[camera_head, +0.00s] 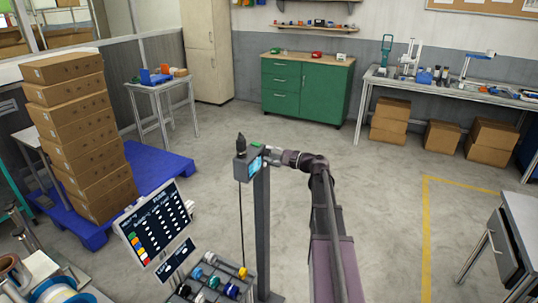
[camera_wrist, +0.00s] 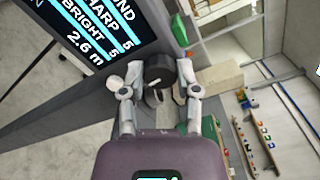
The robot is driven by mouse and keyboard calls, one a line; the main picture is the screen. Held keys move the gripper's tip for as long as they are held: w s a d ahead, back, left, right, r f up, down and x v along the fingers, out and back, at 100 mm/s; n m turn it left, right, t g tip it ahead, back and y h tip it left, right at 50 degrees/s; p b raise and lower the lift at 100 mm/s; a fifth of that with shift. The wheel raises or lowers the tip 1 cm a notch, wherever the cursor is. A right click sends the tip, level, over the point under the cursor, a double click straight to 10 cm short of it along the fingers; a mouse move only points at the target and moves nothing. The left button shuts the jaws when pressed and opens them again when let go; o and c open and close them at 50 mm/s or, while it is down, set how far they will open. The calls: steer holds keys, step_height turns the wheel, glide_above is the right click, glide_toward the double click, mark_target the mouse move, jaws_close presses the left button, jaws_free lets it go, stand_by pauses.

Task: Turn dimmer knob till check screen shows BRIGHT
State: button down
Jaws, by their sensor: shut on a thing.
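The dimmer knob (camera_wrist: 158,72) is dark and round with a pale mark on its face, in the wrist view. My gripper (camera_wrist: 160,88) has one finger on each side of it and is shut on it. The check screen (camera_wrist: 88,28) is at the top left of the wrist view, black and blue with white text. Lines ending in "HARP", then "BRIGHT" and "2.6 m" can be read; the upper lines are cut off. In the head view the screen (camera_head: 255,164) is on a grey box atop a post, with my gripper (camera_head: 276,156) at its right side. The knob cannot be made out there.
Stacked boxes (camera_head: 80,125) stand on a blue pallet (camera_head: 165,170). A green cabinet (camera_head: 305,88) is behind.

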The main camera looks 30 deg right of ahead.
steer(key=shift+f, duration=0.1)
steer(key=shift+c, duration=1.7)
jaws_free()
steer(key=shift+s+d, duration=0.1)
steer(key=v, duration=1.2)
